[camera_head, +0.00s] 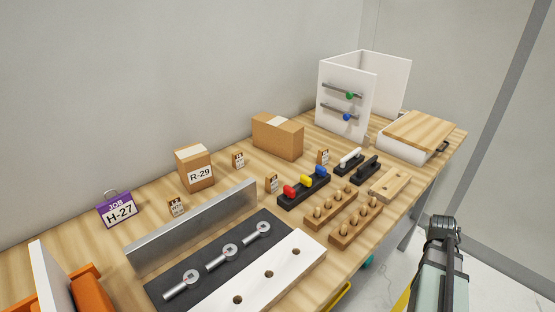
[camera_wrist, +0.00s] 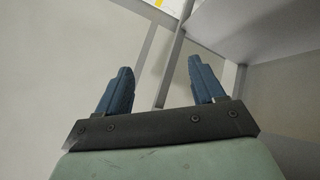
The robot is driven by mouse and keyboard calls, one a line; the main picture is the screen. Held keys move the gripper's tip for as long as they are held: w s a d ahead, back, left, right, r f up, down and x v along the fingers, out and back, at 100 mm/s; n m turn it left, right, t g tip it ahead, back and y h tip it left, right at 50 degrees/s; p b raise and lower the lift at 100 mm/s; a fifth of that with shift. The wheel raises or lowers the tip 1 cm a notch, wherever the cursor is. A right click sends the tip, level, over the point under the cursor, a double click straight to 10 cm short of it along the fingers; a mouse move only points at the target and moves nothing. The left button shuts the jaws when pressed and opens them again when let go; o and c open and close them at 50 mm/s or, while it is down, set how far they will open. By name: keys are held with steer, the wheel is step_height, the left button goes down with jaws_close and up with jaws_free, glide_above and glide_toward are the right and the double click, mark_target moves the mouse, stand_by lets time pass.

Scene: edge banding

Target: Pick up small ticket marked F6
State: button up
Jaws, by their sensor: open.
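Several small brown tickets stand on the wooden workbench (camera_head: 215,220). One ticket (camera_head: 177,206) is at the left, beside the purple job sign. Another ticket (camera_head: 238,160) is right of the R-29 box. A third ticket (camera_head: 272,184) is near the red, yellow and blue knobs, and one more ticket (camera_head: 323,156) is farther back. Their print is too small for me to tell which is F6. My gripper (camera_wrist: 160,80) shows two blue fingers spread apart with nothing between them. My arm shows at the lower right of the head view, off the bench's front edge. No ticket shows in the wrist view.
A cardboard box marked R-29 (camera_head: 196,170), a plain box (camera_head: 278,136) and a purple H-27 sign (camera_head: 118,209) stand along the back. An upright metal strip (camera_head: 195,228), a white drilled board (camera_head: 285,258) and wooden peg racks (camera_head: 331,208) occupy the front. A white cabinet (camera_head: 345,95) stands far right.

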steer(key=w+d+r+m+t+h, duration=0.1)
steer(key=d+r+t, duration=0.15)
steer(key=r, duration=0.55)
steer(key=w+d+r+m+t+h, duration=0.1)
steer(key=d+r, duration=0.3)
steer(key=r, duration=0.4)
steer(key=w+a+r+m+t+y, duration=0.25)
steer(key=w+a+r, duration=0.2)
steer(key=a, duration=0.35)
steer(key=w+a+r+m+t+y, duration=0.1)
steer(key=w+a+r+m, duration=0.25)
steer(key=w+a, duration=0.4)
steer(key=m+g+y, duration=0.3)
steer(key=m+y, duration=1.1)
steer(key=m, duration=0.3)
glide_toward(239, 156)
steer(key=v, duration=0.3)
steer(key=shift+d+r, duration=0.15)
steer(key=shift+d, duration=0.2)
steer(key=shift+w+a+g, duration=0.1)
steer(key=shift+a+g, duration=0.15)
steer(key=shift+g, duration=0.15)
steer(key=x, duration=0.8)
steer(key=shift+w, duration=0.15)
steer(key=shift+x, duration=2.65)
steer(key=shift+r, duration=0.15)
steer(key=c, duration=1)
